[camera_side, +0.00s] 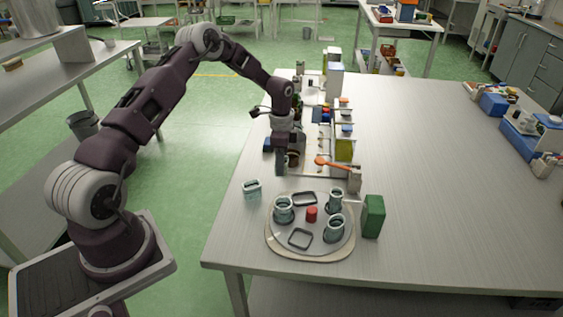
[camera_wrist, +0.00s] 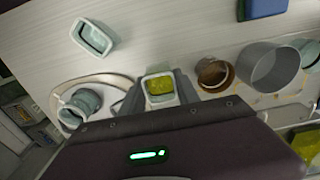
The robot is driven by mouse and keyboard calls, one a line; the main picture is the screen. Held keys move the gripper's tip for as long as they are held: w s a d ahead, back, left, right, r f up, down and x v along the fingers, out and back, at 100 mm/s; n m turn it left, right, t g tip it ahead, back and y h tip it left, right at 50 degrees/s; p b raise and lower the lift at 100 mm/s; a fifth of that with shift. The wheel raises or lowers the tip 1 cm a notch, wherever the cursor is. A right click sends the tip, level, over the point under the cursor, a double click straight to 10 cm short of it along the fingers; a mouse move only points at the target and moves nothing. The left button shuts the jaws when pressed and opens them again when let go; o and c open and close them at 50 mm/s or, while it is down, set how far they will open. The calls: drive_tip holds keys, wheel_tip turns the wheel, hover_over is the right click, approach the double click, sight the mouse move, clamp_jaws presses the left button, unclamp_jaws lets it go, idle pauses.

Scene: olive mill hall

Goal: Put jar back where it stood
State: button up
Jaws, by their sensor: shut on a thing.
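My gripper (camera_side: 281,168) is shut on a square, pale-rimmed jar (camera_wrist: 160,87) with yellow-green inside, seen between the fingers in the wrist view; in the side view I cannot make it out. A round pale tray (camera_side: 285,252) bears several pale blue-green round jars, one of them at the left (camera_side: 283,212). Two dark square outlines, one at the back (camera_side: 304,198) and one at the front (camera_side: 300,239), are empty. A red cylinder (camera_side: 311,214) stands mid-tray. Another square jar (camera_side: 252,188), open and seemingly empty, stands on the table left of the tray; it also shows in the wrist view (camera_wrist: 93,38).
A green box (camera_side: 373,217) stands right of the tray. A crowded row of bottles, boxes and an orange-handled tool (camera_side: 333,163) runs behind the tray, close to my gripper. The table's right half (camera_side: 440,190) is clear up to blue bins (camera_side: 530,135).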

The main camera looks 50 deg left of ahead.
drive_tip(key=shift+f, duration=0.25)
idle(0.3)
drive_tip(key=shift+f, duration=0.65)
drive_tip(key=shift+f, duration=0.15)
drive_tip(key=shift+f, duration=0.3)
drive_tip(key=o, duration=1.5)
drive_tip(key=shift+c, duration=0.2)
drive_tip(key=shift+r, duration=4)
